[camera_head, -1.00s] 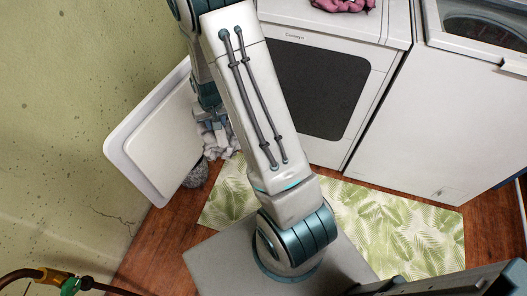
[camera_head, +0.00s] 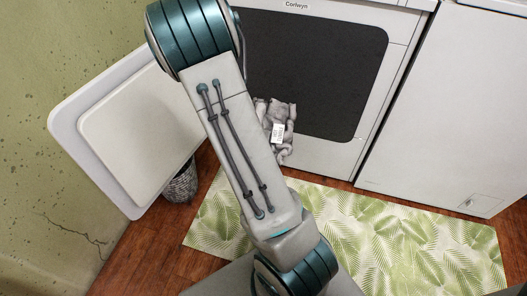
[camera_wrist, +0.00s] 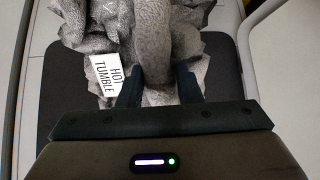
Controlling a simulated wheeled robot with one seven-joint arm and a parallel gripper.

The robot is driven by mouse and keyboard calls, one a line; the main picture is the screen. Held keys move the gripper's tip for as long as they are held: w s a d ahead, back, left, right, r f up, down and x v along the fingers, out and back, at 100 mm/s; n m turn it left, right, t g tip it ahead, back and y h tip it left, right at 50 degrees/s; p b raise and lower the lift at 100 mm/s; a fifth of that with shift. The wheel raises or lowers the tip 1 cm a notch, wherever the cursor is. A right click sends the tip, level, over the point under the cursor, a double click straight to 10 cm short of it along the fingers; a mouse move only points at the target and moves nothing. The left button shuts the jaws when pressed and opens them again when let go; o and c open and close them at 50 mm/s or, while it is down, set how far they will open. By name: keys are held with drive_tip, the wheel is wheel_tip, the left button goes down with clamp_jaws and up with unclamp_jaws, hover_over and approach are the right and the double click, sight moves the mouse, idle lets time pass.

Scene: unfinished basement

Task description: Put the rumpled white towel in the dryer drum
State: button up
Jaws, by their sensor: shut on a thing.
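My gripper (camera_wrist: 157,82) is shut on the rumpled towel (camera_wrist: 205,60) in the wrist view. In the head view the towel (camera_head: 286,113) hangs bunched beside my arm, in front of the lower part of the dryer's dark square opening (camera_head: 318,65). My arm hides the gripper there. The white dryer (camera_head: 375,125) has its door (camera_head: 140,130) swung open to the left. The drum's inside is too dark to make out.
A second white machine (camera_head: 450,110) stands right of the dryer. A grey woven basket (camera_head: 181,185) sits on the floor below the open door. A green leaf-patterned mat (camera_head: 380,235) lies before the machines. A cracked wall (camera_head: 60,190) bounds the left side.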

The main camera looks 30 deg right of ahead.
drive_tip(key=shift+s+d+f+m+h+b, duration=0.2)
drive_tip(key=shift+s+d+f+h+b, duration=0.1)
drive_tip(key=shift+d+f+b, duration=0.3)
drive_tip(key=shift+s+d+f+m+h+b, duration=0.2)
drive_tip(key=shift+s+d+f+b, duration=0.05)
drive_tip(key=shift+d+f+b, duration=0.25)
drive_tip(key=shift+w+d, duration=0.1)
drive_tip(key=shift+d, duration=0.25)
drive_tip(key=w+d+b, duration=0.2)
drive_tip(key=w+d, duration=2.1)
drive_tip(key=d, duration=0.4)
drive_tip(key=shift+w+d+b, duration=0.3)
drive_tip(key=shift+w+d, duration=0.05)
drive_tip(key=shift+d, duration=0.05)
drive_tip(key=shift+r, duration=0.1)
wheel_tip(320, 180, down, 7)
drive_tip(key=b, duration=0.4)
drive_tip(key=o, duration=0.9)
drive_tip(key=shift+r, duration=0.1)
